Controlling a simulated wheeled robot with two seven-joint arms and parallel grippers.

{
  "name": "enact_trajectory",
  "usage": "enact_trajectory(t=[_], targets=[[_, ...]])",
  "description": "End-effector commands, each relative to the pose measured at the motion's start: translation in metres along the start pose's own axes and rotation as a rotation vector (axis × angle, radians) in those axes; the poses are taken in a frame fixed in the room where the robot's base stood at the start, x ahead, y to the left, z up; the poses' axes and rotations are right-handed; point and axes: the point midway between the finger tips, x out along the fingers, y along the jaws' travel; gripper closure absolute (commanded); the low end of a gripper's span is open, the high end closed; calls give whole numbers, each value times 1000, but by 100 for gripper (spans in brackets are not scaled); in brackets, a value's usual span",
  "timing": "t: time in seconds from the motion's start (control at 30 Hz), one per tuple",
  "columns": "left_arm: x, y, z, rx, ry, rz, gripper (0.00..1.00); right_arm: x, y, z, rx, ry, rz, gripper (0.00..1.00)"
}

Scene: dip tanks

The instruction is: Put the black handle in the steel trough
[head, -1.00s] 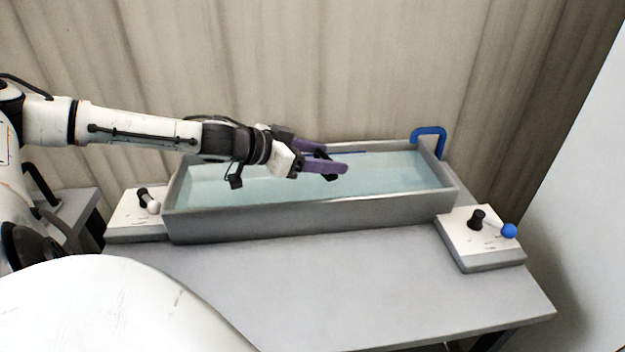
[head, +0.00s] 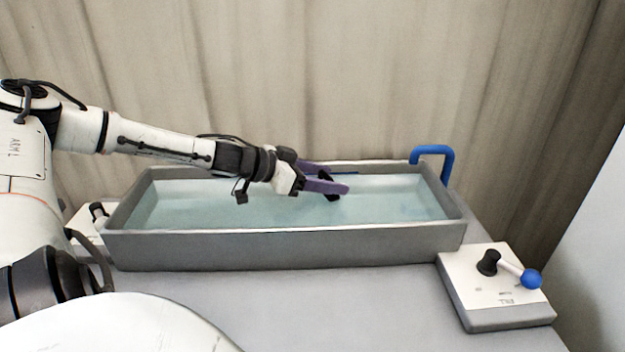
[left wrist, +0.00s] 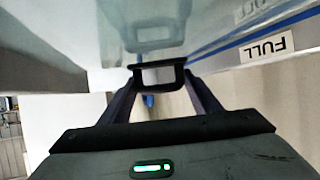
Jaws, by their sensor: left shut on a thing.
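The black handle (head: 334,194) is between the purple fingers of my left gripper (head: 334,181), which is shut on it. In the head view the gripper and handle show over the water in the long steel trough (head: 290,250), right of its middle. I cannot tell whether the handle touches the water. In the left wrist view the black handle (left wrist: 158,65) is a small loop between the fingertips (left wrist: 158,84). The trough's inner wall there carries a blue line and a "FULL" label (left wrist: 263,48). My right gripper is not in view.
A control box (head: 465,285) with a blue-knobbed lever sits at the right front. Another box (head: 84,222) is partly hidden at the left. A curtain hangs behind; the table in front is clear.

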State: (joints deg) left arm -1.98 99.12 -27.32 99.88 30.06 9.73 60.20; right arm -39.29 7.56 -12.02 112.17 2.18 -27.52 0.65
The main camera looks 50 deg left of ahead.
Motion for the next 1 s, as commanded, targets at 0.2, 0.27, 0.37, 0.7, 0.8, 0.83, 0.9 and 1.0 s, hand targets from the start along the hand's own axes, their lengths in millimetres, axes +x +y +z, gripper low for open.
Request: enact_trajectory(t=[0.2, 0.27, 0.37, 0.7, 0.8, 0.83, 0.9, 1.0], targets=[[15, 0, 30, 1, 2, -1, 72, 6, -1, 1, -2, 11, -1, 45], [16, 0, 33, 0, 2, -1, 72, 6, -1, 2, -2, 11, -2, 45], [20, 0, 42, 0, 0, -1, 72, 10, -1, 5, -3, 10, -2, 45], [31, -1, 64, 2, 1, -2, 72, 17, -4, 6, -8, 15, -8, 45], [32, -1, 65, 2, 1, -2, 72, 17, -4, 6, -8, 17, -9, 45], [32, -1, 65, 2, 1, -2, 72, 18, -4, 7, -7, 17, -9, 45], [33, 0, 68, 1, -1, -2, 41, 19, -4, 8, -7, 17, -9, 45], [32, 0, 67, 1, -1, -2, 24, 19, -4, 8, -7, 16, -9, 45]])
